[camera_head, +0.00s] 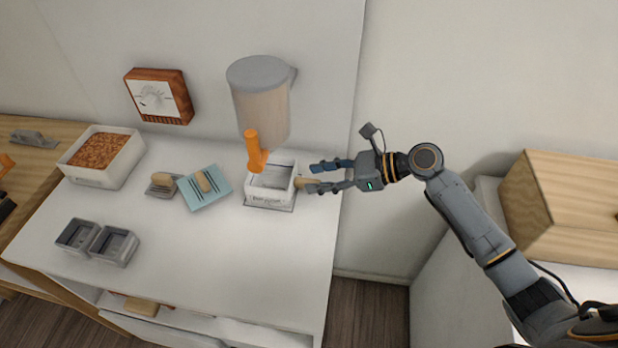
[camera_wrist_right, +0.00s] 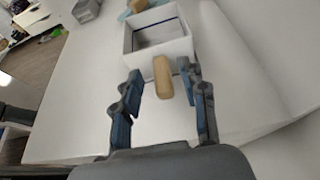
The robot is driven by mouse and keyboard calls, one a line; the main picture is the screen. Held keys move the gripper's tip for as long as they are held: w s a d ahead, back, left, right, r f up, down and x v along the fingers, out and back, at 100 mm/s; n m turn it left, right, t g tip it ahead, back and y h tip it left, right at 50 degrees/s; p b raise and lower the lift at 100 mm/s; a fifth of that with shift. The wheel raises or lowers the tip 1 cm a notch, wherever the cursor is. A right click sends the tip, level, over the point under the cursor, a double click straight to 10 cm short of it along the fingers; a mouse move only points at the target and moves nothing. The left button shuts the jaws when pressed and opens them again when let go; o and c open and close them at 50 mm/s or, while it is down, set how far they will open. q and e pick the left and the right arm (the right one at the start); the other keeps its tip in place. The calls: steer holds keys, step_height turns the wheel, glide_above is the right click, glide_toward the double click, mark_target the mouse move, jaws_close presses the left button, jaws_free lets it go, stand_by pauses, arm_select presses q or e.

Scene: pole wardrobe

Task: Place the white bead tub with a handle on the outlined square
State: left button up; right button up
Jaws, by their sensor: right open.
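The white bead tub (camera_head: 256,196) stands on the white cabinet top, close below the orange spout of a dispenser. Its wooden handle (camera_head: 306,182) points right. The tub also shows in the right wrist view (camera_wrist_right: 172,48), with its handle (camera_wrist_right: 164,80) towards me. My right gripper (camera_head: 316,177) is open, its fingers on either side of the handle; in the wrist view its fingertips (camera_wrist_right: 162,74) show gaps to the handle. A thin grey edge shows under the tub; I cannot tell whether it belongs to the outlined square. My left gripper is not in view.
The dispenser (camera_head: 262,105) hangs above the tub. To its left are a teal striped mat (camera_head: 207,197), a bin of brown beads (camera_head: 97,178) and two grey trays (camera_head: 112,250). A wooden box (camera_head: 560,200) stands right. The front middle of the cabinet top is clear.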

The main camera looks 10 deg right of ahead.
steer(key=v, duration=0.9)
